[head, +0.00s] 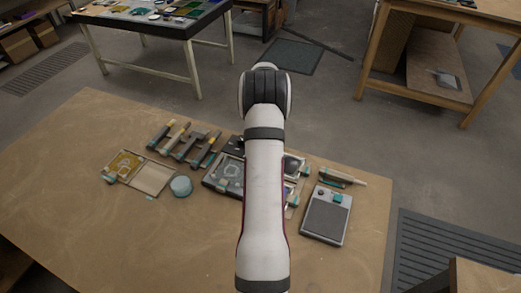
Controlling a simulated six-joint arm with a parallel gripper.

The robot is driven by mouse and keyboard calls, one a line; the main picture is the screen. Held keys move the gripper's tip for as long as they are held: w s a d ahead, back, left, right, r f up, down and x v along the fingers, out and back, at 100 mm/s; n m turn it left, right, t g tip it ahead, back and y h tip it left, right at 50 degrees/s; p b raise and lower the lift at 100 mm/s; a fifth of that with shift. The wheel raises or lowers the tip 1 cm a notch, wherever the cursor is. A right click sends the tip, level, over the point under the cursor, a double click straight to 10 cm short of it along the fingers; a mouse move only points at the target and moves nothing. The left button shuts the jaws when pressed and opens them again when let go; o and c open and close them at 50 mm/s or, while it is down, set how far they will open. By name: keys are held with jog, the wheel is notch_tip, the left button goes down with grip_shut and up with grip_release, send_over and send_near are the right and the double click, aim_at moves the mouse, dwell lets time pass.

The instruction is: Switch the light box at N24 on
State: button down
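A grey box with a dark flat panel (326,216) lies at the right end of the near wooden table. A round dark knob (320,191) and a teal block (338,198) sit along its far edge. It could be the light box, but no N24 label is readable and I cannot tell whether it is lit. A dark-framed tray (222,180) with a pale pattern lies mid-table, partly hidden by my arm. My white arm rises through the middle of the view. My gripper is hidden, so its state does not show.
A rack of dark bars (185,144), an open case with a yellowish panel (149,179) and a round teal-grey container (181,186) stand left of my arm. Tools (342,177) lie beyond the grey box. The near left of the wooden table (100,235) is clear.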

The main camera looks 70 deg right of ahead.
jog(key=shift+f, duration=0.55)
jog(key=shift+r, duration=3.55)
jog(key=w+a+r+n+y, duration=0.1)
jog(key=w+a+r, duration=0.25)
jog(key=a, duration=0.65)
jog(key=w+a+r+n, duration=0.1)
jog(key=w+a+r, duration=0.3)
jog(key=a, duration=0.7)
jog(key=w+a+r+n+y, duration=0.15)
jog(key=a+r, duration=0.35)
jog(key=a, duration=0.5)
jog(key=s+a+n, duration=0.1)
jog(key=s+a, duration=0.7)
jog(key=a, duration=0.2)
jog(key=s+a+f+n+g, duration=0.1)
jog(key=s+a+n, duration=0.1)
jog(key=s+a, duration=0.6)
jog(key=a+y, duration=0.1)
jog(key=a, duration=0.2)
